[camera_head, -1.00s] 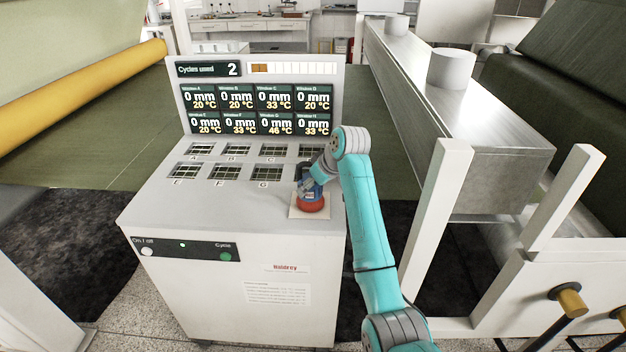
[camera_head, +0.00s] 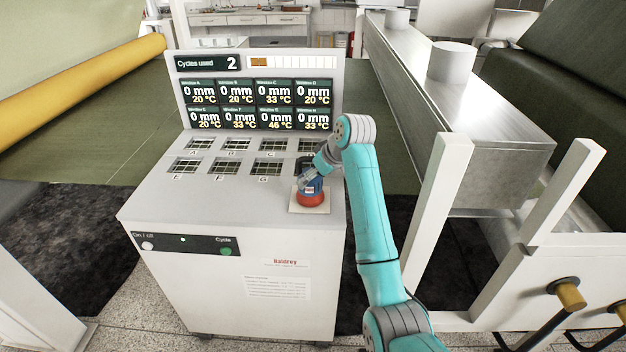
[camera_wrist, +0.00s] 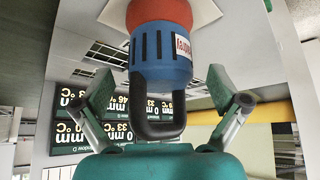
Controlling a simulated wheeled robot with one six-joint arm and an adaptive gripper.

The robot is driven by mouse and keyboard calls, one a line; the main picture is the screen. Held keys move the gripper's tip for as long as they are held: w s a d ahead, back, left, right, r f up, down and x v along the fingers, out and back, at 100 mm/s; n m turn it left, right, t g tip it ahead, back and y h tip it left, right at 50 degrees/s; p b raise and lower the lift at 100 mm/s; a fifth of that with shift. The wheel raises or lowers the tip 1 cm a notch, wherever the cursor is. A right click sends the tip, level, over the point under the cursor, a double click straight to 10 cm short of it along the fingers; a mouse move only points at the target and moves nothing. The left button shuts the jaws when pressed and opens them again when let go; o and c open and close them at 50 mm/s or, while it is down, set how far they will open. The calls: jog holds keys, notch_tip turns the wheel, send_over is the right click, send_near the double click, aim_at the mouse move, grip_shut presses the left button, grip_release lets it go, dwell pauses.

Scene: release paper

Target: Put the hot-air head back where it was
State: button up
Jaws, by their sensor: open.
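The hot-air head (camera_head: 311,193) has a red base and a blue body. It stands upright on a white square pad (camera_head: 323,209) at the right front of the cabinet top. In the wrist view, the blue body (camera_wrist: 163,52) and its black handle loop show close up. My gripper (camera_wrist: 162,88) is open, with one finger on each side of the head and visible gaps between. In the head view, my gripper (camera_head: 321,168) is just above and behind the head, and the fingers are hard to make out.
The cabinet top (camera_head: 165,195) carries several lettered grid windows (camera_head: 225,167); my arm hides part of the right-hand ones. A display panel (camera_head: 253,92) stands behind them, reading 2 cycles used. A white frame post (camera_head: 437,205) and a metal beam (camera_head: 480,150) are to the right.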

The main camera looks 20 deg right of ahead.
jog(key=v, duration=1)
